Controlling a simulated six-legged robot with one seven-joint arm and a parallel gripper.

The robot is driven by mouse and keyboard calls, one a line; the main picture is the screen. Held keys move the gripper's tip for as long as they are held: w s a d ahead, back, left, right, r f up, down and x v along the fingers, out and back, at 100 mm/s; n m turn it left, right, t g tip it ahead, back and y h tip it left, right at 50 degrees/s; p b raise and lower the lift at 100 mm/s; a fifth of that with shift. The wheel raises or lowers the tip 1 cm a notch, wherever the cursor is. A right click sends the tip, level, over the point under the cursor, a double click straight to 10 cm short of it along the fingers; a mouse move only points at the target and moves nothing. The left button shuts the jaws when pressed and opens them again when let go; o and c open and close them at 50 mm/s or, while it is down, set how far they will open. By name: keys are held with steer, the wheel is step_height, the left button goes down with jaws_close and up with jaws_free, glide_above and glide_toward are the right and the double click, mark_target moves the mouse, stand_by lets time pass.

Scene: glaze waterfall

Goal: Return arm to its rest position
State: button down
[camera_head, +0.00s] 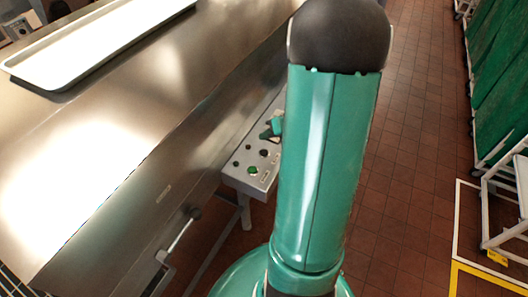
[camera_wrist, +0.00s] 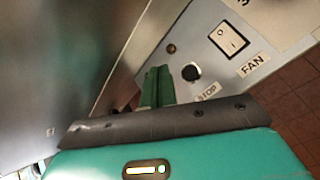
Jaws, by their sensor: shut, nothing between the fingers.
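My gripper (camera_wrist: 156,76) shows in the wrist view as two green fingers pressed together, shut and empty. It is over the left part of a grey control panel (camera_wrist: 205,62), beside a black knob (camera_wrist: 190,73). Whether the fingers touch the panel I cannot tell. The panel also carries a white rocker switch (camera_wrist: 229,39) and a "FAN" label. In the head view my green arm reaches forward down the middle and hides part of the panel (camera_head: 249,180). A bit of my gripper (camera_head: 272,128) shows just left of the arm, at the panel.
A large steel machine (camera_head: 130,150) fills the left, with a white tray (camera_head: 95,42) on top and a lever handle (camera_head: 180,232) on its side. The brown tiled floor (camera_head: 405,140) is clear right of my arm. White racks (camera_head: 500,185) with green panels stand far right.

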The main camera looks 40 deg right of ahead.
stand_by(0.4)
steer(key=a+r+n+g, duration=0.2)
steer(key=a+r+n, duration=0.4)
steer(key=a+n, duration=0.3)
steer(key=a+r+n+g, duration=0.2)
steer(key=a+r+n, duration=0.4)
steer(key=a+n, duration=0.35)
steer(key=s+a+r+n+h, duration=0.2)
steer(key=s+a+r+n, duration=0.2)
steer(key=n, duration=0.6)
steer(key=s+a+r+n+t+h, duration=0.1)
steer(key=s+a+r+n, duration=0.3)
steer(key=n, duration=0.7)
steer(key=shift+s+a+r+h, duration=0.3)
steer(key=shift+s+r+h, duration=0.1)
steer(key=shift+s, duration=0.35)
